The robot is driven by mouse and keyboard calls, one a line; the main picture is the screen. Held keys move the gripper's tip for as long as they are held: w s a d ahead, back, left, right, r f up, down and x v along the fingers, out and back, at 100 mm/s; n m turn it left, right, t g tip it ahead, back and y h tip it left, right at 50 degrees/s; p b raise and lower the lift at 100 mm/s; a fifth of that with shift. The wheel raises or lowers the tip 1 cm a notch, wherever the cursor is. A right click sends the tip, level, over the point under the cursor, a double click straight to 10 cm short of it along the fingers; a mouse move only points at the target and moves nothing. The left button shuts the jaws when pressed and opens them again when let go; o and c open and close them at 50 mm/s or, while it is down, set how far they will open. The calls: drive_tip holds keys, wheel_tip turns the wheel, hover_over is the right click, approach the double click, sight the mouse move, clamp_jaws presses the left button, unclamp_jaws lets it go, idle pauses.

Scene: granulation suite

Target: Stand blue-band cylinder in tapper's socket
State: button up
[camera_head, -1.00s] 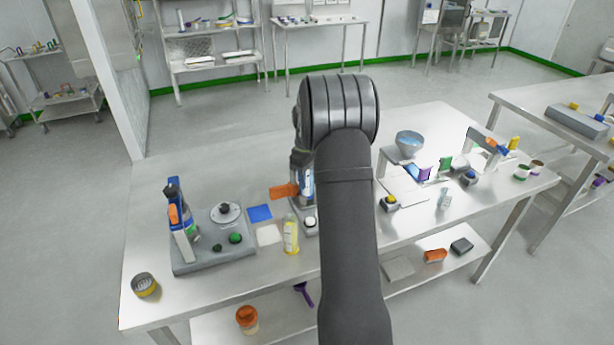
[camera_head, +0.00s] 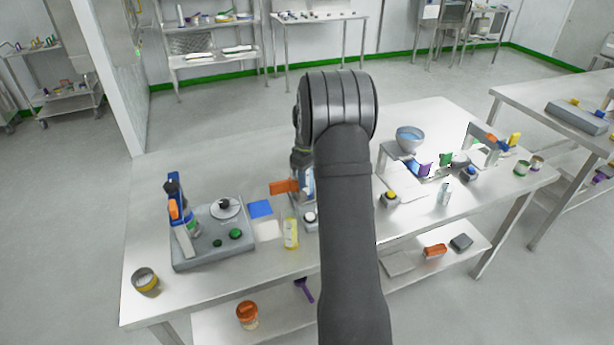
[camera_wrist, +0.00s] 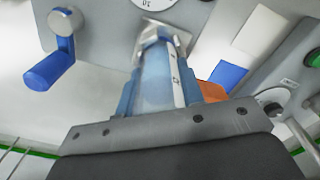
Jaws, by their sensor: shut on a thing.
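My gripper (camera_wrist: 158,85) is shut on a clear, blue-tinted cylinder with a marked scale (camera_wrist: 155,85). The cylinder's far end points at a metallic collar (camera_wrist: 165,35) on a grey panel; I cannot tell whether it is in the collar or just above it. The panel, which looks like the tapper (camera_wrist: 110,20), has a round numbered dial (camera_wrist: 155,3) and a blue-handled crank (camera_wrist: 50,70). In the head view my arm hides most of this; a strip of the cylinder (camera_head: 308,178) shows beside the arm, above a white knob (camera_head: 310,217).
An orange part (camera_head: 284,187) sticks out left of the gripper.

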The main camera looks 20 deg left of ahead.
drive_tip(key=o, duration=1.1)
drive_tip(key=shift+o, duration=0.6)
drive_tip(key=shift+o, duration=1.1)
wheel_tip(320, 180, up, 8)
drive_tip(key=shift+f, duration=3.85)
